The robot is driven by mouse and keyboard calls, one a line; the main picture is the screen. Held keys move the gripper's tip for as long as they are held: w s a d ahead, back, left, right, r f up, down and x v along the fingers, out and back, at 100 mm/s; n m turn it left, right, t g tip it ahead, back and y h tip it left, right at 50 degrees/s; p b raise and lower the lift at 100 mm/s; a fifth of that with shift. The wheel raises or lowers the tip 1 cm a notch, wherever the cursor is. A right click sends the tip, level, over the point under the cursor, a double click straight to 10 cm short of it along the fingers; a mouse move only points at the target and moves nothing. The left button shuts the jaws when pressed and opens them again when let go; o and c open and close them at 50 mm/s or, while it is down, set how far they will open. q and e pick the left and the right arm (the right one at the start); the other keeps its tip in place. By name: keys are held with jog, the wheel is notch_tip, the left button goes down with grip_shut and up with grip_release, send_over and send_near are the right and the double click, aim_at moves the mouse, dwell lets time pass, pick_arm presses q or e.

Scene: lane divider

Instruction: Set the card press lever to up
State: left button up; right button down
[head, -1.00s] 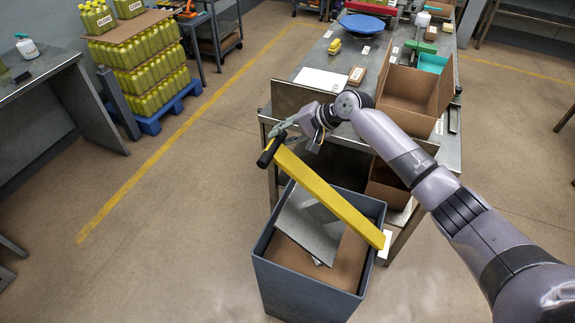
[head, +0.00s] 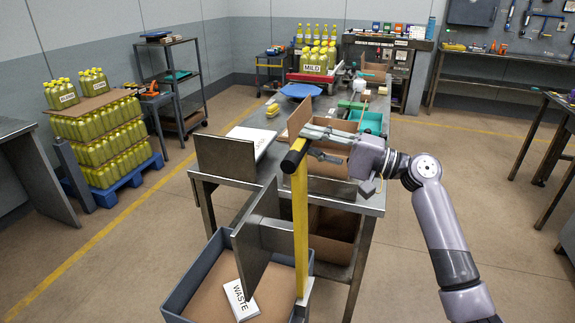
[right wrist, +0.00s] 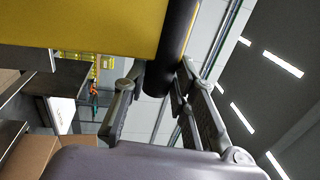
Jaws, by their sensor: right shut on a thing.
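The card press lever is a yellow bar (head: 300,225) with a black cross handle (head: 293,157) at its top end. In the head view it stands nearly upright at the right side of the grey bin (head: 185,287). A grey plate (head: 252,240) stands tilted up over the bin. My right gripper (head: 308,142) is shut on the black handle. In the right wrist view the handle (right wrist: 178,45) runs between the fingers, with the yellow bar (right wrist: 80,22) filling the upper left. My left gripper is not in view.
Behind the lever is a metal table (head: 240,128) with an open cardboard box (head: 325,160) and an upright dark panel (head: 226,158). A white WASTE card (head: 240,298) shows at the bin. A bottle pallet (head: 130,178) stands at the left. Floor is clear between.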

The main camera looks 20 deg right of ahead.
jog(key=s+d+f+t+y+b, duration=0.1)
jog(key=s+d+y+b, duration=0.1)
jog(key=s+d+b, duration=0.2)
jog(key=d+b, duration=0.2)
jog(key=d, duration=0.1)
jog(key=shift+s+f, duration=0.15)
jog(key=shift+s, duration=0.25)
jog(key=c, duration=1.8)
grip_release()
jog(key=o, duration=0.4)
jog(key=shift+s+d, duration=0.3)
jog(key=shift+d, duration=0.15)
jog(key=shift+o, duration=0.4)
jog(key=shift+w+a, duration=0.15)
